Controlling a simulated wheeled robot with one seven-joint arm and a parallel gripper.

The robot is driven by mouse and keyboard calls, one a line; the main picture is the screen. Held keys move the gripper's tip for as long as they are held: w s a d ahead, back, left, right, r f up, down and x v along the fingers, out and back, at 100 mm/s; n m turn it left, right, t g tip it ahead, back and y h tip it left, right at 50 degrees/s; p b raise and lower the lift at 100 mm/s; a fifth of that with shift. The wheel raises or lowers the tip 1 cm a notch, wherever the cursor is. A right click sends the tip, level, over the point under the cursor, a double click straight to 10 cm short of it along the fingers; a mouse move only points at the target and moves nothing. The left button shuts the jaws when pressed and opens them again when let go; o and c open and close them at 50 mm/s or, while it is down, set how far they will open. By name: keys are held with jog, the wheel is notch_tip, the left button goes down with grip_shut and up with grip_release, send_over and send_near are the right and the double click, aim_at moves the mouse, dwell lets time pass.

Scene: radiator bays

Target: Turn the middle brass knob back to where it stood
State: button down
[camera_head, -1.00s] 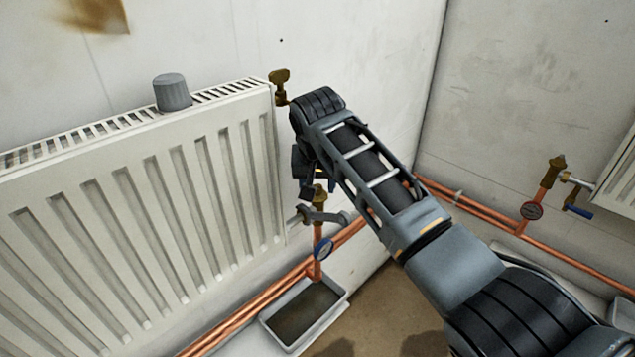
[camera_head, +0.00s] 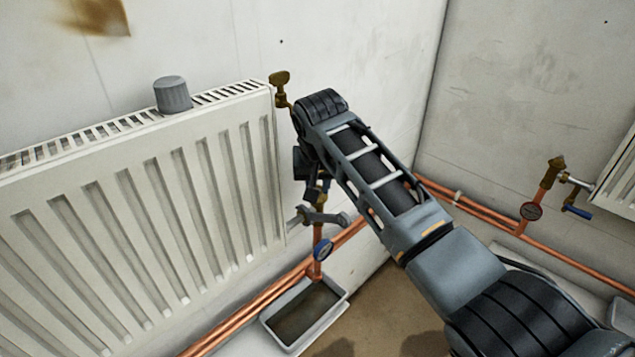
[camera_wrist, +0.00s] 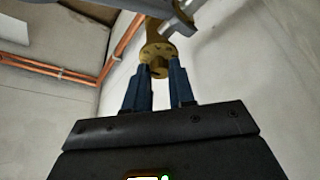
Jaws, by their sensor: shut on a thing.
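The middle brass knob (camera_wrist: 159,52) is on the valve at the right end of the near radiator. In the head view a sliver of its brass (camera_head: 321,198) shows, and the rest is behind my gripper (camera_head: 315,188). In the wrist view my gripper (camera_wrist: 159,73) has its two blue fingers on either side of the knob's narrow end, shut on it. The fingers hide part of that end. I cannot tell the knob's exact turn.
A grey spanner-like part (camera_head: 325,217) sits on the valve just below my gripper. Copper pipes (camera_head: 270,302) run along the wall, with a tray (camera_head: 342,305) below. A brass key (camera_head: 280,79) stands at the radiator's top corner. Another brass valve (camera_head: 556,163) is at right.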

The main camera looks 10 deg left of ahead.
jog(key=n+p, duration=0.1)
jog(key=n+y, duration=0.1)
jog(key=n, duration=0.1)
jog(key=shift+d+n+g+p, duration=0.2)
jog(key=shift+n+g+p, duration=0.1)
jog(key=shift+g+p, duration=0.1)
jog(key=n+y, duration=0.1)
jog(key=n, duration=0.1)
jog(key=n+g, duration=0.1)
jog(key=n, duration=0.1)
jog(key=shift+w+d+f+n+y+b, duration=0.1)
jog(key=shift+w+n+y+b, duration=0.05)
jog(key=shift+n+y+b, duration=0.2)
jog(key=n+b, duration=0.1)
jog(key=n+g+b, duration=0.1)
jog(key=n, duration=0.1)
jog(key=n+y+b, duration=0.1)
jog(key=n+b, duration=0.1)
jog(key=shift+w+f+g, duration=0.1)
jog(key=shift+w+g, duration=0.15)
jog(key=shift+g, duration=0.15)
jog(key=n+g+b, duration=0.1)
jog(key=n+b, duration=0.2)
jog(key=n, duration=0.1)
jog(key=shift+b, duration=0.35)
jog(key=shift+w+r+g, duration=0.1)
jog(key=shift+r+g, duration=0.1)
jog(key=shift+g, duration=0.1)
